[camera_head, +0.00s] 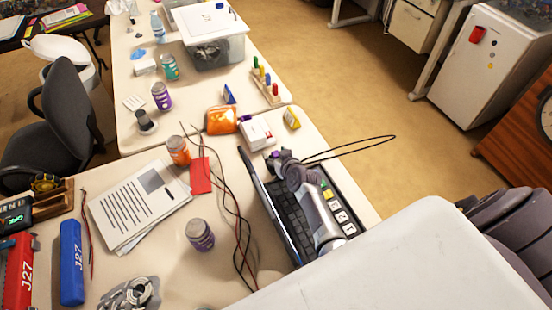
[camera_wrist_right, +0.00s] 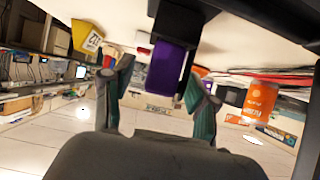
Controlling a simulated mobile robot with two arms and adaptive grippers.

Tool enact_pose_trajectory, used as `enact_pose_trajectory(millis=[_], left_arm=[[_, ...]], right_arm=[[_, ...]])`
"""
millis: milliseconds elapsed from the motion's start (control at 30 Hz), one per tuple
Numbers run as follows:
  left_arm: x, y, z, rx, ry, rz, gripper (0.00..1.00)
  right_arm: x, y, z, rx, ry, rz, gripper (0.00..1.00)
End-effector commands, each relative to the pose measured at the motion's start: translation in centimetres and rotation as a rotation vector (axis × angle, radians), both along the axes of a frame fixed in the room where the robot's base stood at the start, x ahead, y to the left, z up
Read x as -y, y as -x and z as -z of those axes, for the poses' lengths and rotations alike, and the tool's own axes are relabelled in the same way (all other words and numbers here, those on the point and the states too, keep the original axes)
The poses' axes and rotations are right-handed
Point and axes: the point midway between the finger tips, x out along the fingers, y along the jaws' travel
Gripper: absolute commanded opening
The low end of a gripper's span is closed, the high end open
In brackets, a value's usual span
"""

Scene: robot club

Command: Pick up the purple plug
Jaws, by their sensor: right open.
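The purple plug (camera_wrist_right: 166,66) shows large in the right wrist view, with a dark part joined to its upper end. It lies between the two fingers of my right gripper (camera_wrist_right: 160,100), with gaps to both sides. In the head view my right gripper (camera_head: 281,157) is small, over the far end of the black laptop (camera_head: 290,208), and a bit of the purple plug (camera_head: 274,154) shows at its tip. My right gripper is open. The plug's far side and what it rests on are hidden. My left gripper is out of view.
A white box (camera_head: 257,135), an orange jar (camera_head: 221,120) and a yellow block (camera_head: 292,118) stand just beyond the gripper. Dark cables (camera_head: 238,215) run left of the laptop, and a loop (camera_head: 370,140) sticks out right. Papers (camera_head: 135,210) lie left.

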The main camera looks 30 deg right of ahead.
Motion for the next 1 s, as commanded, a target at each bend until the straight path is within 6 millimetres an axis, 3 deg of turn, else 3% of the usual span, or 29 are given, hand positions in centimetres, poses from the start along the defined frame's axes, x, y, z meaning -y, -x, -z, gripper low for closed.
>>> enact_pose_trajectory(millis=[167,500,833,1000], left_arm=[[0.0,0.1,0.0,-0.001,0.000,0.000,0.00],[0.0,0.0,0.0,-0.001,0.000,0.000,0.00],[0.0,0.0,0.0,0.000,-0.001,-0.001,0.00],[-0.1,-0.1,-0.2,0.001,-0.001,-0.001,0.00]], right_arm=[[0.0,0.0,0.0,0.000,0.000,0.000,0.57],[0.0,0.0,0.0,0.000,0.000,0.000,0.00],[0.0,0.0,-0.2,0.002,0.000,0.000,0.00],[-0.1,0.0,-1.5,0.004,0.000,-0.001,0.00]])
